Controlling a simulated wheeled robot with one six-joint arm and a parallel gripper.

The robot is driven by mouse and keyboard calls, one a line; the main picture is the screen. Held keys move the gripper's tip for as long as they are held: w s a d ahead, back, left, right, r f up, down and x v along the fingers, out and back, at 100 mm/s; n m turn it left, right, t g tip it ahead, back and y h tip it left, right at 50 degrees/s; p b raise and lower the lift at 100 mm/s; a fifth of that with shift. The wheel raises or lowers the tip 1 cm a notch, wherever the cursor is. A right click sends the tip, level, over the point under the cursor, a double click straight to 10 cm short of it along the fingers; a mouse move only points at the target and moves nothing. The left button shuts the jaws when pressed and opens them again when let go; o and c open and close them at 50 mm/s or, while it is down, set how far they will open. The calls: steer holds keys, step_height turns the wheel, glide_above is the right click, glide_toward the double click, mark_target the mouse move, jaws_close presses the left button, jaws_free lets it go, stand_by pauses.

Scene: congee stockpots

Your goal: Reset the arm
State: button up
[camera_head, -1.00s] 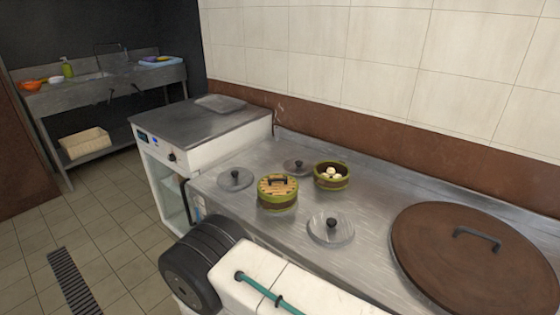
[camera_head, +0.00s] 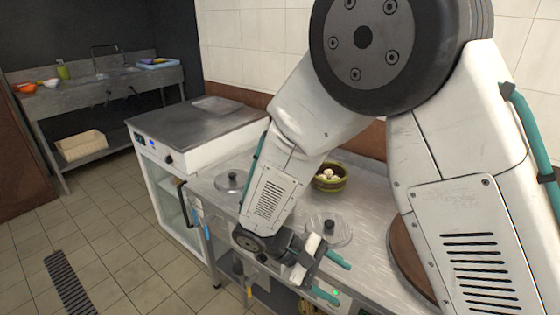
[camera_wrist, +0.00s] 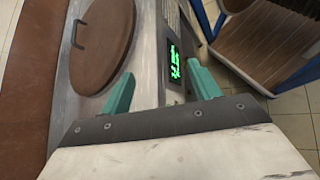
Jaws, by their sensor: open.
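My gripper (camera_head: 332,277) is at the lower middle of the head view, in front of the steel counter's front edge, its green fingers apart and empty. In the wrist view the two green fingers of my gripper (camera_wrist: 162,92) are spread with nothing between them. Beyond them are the counter's front edge and a green-lit display (camera_wrist: 174,64). My bent arm fills much of the head view and hides a good part of the counter.
On the steel counter (camera_head: 208,185) are a green-rimmed pot with pale round items (camera_head: 329,177), a knobbed lid (camera_head: 231,182) and a clear lid (camera_head: 334,230). A large brown lid (camera_wrist: 103,43) is partly hidden by my arm. A sink table (camera_head: 105,93) stands back left.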

steer(key=s+d+r+m+t+y, duration=0.2)
steer(key=s+d+r+m+y, duration=0.2)
steer(key=s+d+r, duration=0.3)
steer(key=s+d+r+m+t+y, duration=0.2)
steer(key=s+d+r+m+y, duration=0.3)
steer(key=r, duration=1)
steer(key=s+d+y, duration=0.1)
steer(key=s+d, duration=0.1)
steer(key=d, duration=0.1)
steer(key=shift+r+m+y, duration=0.2)
steer(key=shift+m+y, duration=0.1)
steer(key=shift+y, duration=0.1)
stand_by(0.5)
